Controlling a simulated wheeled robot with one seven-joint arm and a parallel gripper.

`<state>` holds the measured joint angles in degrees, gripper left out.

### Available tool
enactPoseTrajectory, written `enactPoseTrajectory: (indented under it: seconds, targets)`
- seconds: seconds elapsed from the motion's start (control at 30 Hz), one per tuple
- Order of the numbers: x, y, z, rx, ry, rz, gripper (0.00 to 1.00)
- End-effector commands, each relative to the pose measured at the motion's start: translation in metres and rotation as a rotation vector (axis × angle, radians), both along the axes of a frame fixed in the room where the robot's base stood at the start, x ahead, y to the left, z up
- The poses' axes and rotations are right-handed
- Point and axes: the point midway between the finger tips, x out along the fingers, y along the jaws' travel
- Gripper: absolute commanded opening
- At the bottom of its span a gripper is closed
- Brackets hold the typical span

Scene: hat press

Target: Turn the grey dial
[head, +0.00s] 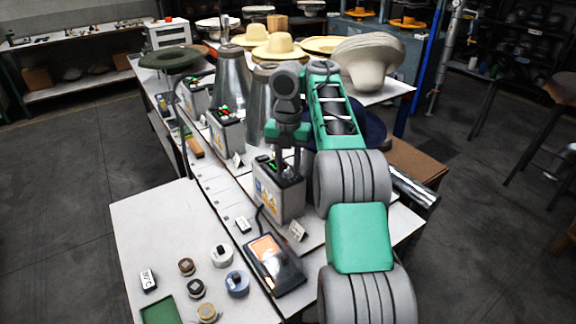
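Several small round knobs lie on the white table at the lower left. A pale grey-white one (221,256) has a dark top, and a blue-grey one (237,284) sits just below it. I cannot tell which of these, if any, is the grey dial. A grey control box (279,200) with yellow warning labels stands in the middle, with green and red parts on its top. My arm reaches in from the lower right and bends down above this box. My gripper's fingers cannot be made out there, so contact and opening are unclear.
A green tray (161,311) is at the lower left. More control boxes (226,134), metal cones (229,77) and hats (279,46) stand behind.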

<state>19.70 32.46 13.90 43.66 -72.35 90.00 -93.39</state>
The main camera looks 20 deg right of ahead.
Motion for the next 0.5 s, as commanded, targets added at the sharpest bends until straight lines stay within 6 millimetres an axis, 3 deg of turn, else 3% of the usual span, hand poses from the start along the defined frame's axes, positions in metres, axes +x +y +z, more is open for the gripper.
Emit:
enactPoseTrajectory:
  seconds: [0.3, 0.5]
  targets:
    - [0.000, 0.000, 0.062, -0.001, -0.001, 0.000, 0.32]
    - [0.000, 0.000, 0.080, 0.000, 0.000, 0.000, 0.32]
